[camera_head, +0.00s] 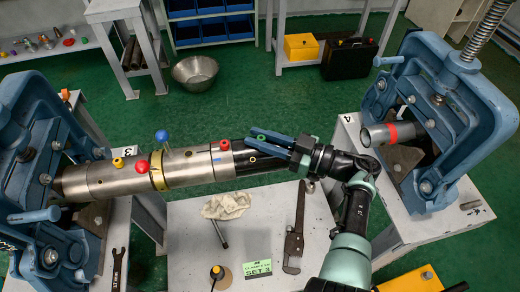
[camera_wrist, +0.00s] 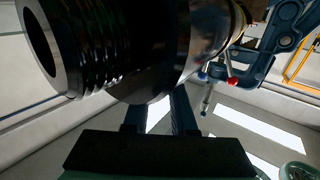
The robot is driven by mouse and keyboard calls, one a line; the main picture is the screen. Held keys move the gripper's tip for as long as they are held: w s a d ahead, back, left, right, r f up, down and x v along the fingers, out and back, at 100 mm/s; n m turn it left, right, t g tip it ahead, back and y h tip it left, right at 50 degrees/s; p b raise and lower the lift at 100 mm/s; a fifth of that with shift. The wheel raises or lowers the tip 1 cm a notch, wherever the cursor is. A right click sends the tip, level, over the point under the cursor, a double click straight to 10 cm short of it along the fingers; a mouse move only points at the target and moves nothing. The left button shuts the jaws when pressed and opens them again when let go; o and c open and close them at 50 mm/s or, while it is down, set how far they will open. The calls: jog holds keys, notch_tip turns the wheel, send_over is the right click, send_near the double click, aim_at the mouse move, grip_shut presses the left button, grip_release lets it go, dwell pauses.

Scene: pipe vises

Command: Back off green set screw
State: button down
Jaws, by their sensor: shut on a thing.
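A long steel and black pipe assembly (camera_head: 200,173) lies roughly level, its left end in the left blue vise. The green set screw (camera_head: 261,138) shows as a small green spot near the assembly's black right end. My gripper (camera_head: 258,139) comes in from the right, its blue fingers on either side of the green screw and shut on it. In the wrist view the dark threaded pipe end (camera_wrist: 95,45) fills the upper left. It hides my fingertips and the green screw; only the lower parts of my fingers show.
Yellow (camera_head: 117,162), red (camera_head: 141,167) and blue (camera_head: 162,136) knobs stand on the assembly. A right vise (camera_head: 440,90) holds a short pipe (camera_head: 388,134). A cloth (camera_head: 226,205), a wrench (camera_head: 295,235) and a green card (camera_head: 258,268) lie on the table below.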

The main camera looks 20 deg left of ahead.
jog(key=shift+w+d+f+n+g+h+b, duration=0.15)
jog(key=shift+n+g+b, duration=0.8)
jog(key=shift+b, duration=1.85)
jog(key=shift+f+n+g+h+b, duration=0.2)
jog(key=shift+n+g+b, duration=0.25)
jog(key=shift+g+b, duration=1.7)
jog(key=b, duration=0.4)
jog(key=shift+r+n+t+b, duration=0.1)
jog(key=shift+n+t+b, duration=0.2)
jog(key=shift+b, duration=0.05)
jog(key=shift+r+b, duration=0.25)
jog(key=shift+b, duration=0.6)
jog(key=c, duration=0.8)
grip_release()
jog(key=shift+d, duration=0.1)
jog(key=shift+c, duration=0.2)
jog(key=shift+o, duration=0.5)
jog(key=shift+n+g, duration=0.3)
jog(key=shift+g, duration=0.2)
